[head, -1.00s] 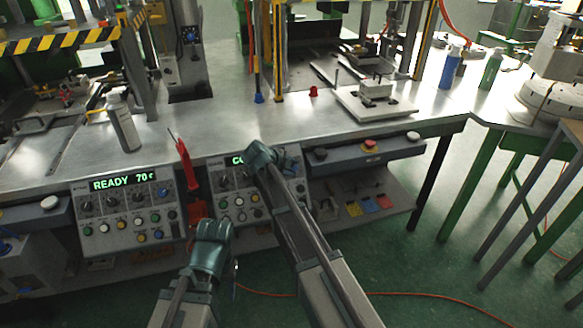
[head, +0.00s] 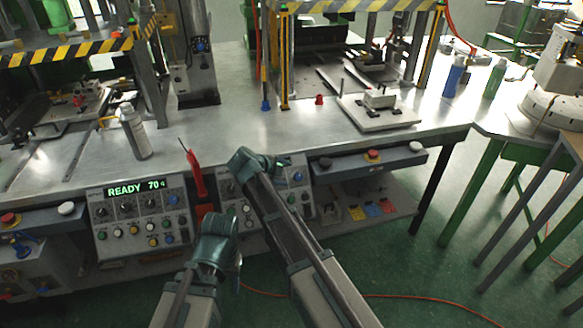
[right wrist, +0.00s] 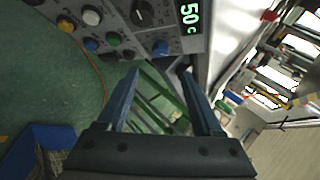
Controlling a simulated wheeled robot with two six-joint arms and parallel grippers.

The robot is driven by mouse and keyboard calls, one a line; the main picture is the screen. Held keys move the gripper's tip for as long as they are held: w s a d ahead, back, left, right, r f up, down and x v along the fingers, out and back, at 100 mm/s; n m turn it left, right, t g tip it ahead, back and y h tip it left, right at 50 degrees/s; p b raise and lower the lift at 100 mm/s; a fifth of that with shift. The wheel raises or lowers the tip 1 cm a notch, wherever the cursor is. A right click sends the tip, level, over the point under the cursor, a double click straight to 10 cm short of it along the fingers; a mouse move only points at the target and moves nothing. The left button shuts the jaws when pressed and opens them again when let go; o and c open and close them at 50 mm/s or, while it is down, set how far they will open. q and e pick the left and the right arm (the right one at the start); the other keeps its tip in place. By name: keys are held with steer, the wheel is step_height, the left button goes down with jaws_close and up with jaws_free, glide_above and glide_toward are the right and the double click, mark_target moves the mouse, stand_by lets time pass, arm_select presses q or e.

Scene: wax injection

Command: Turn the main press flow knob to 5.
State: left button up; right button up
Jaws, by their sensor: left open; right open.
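The left control panel (head: 143,215) has a green display reading "READY 70 c", a row of dark knobs (head: 127,207) and coloured buttons. The right control panel (head: 300,200) is partly hidden by my right arm. My right gripper (head: 243,160) is in front of its upper left part. In the right wrist view, its open, empty fingers (right wrist: 157,72) are just below a black knob (right wrist: 143,12) and a display reading "50 c", apart from the knob. Knob labels are unreadable, so I cannot tell which is the flow knob. My left gripper (head: 218,226) is low in front of the panels, open.
A red-handled part (head: 195,175) stands between the panels. A bottle (head: 135,132) stands on the metal bench (head: 240,130). A ledge with a red button (head: 373,156) is right of the right panel. A blue bin (right wrist: 55,140) shows in the right wrist view.

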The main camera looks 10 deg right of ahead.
arm_select(q)
steer(key=shift+r+p, duration=0.95)
steer(key=shift+r, duration=0.5)
arm_select(e)
steer(key=shift+v, duration=2.15)
